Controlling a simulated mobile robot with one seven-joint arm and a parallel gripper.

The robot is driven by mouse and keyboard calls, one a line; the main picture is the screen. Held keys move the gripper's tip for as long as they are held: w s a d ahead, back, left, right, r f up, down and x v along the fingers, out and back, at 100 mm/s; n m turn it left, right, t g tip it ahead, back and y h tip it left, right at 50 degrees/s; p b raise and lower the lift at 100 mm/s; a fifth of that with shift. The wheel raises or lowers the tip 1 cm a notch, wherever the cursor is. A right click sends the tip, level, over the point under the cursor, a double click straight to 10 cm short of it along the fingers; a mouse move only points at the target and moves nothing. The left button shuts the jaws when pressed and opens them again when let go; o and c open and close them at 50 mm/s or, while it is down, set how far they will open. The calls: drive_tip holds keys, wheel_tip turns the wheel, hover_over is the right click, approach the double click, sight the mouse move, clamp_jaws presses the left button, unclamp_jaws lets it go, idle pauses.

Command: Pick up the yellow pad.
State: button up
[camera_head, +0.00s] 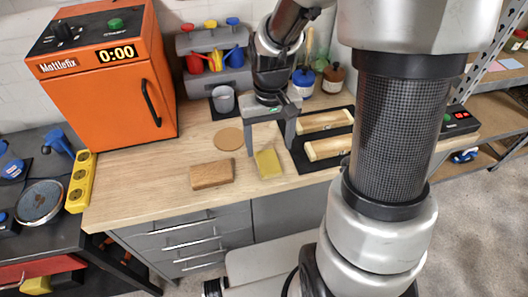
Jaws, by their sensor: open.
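The yellow pad (267,163) lies flat on the wooden bench top, near its front edge. It is a small, thin rectangle. My gripper (270,145) hangs from above with its two grey fingers apart, pointing down just behind the pad in this picture. The fingers are open and nothing shows between them. I cannot tell exactly how high the fingertips are above the bench.
A brown wooden block (212,175) lies left of the pad, and a round tan disc (228,138) behind it. A dark mat (295,161) with two wooden pieces (328,147) is close on the right. A grey cup (222,99) and orange oven (105,85) stand further back.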

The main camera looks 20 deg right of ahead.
sight(268, 161)
wheel_tip(268, 161, down, 6)
drive_tip(key=shift+a+f+b, duration=0.15)
drive_tip(key=shift+f+b, duration=0.1)
drive_tip(key=shift+b, duration=0.1)
drive_tip(key=c, duration=1.1)
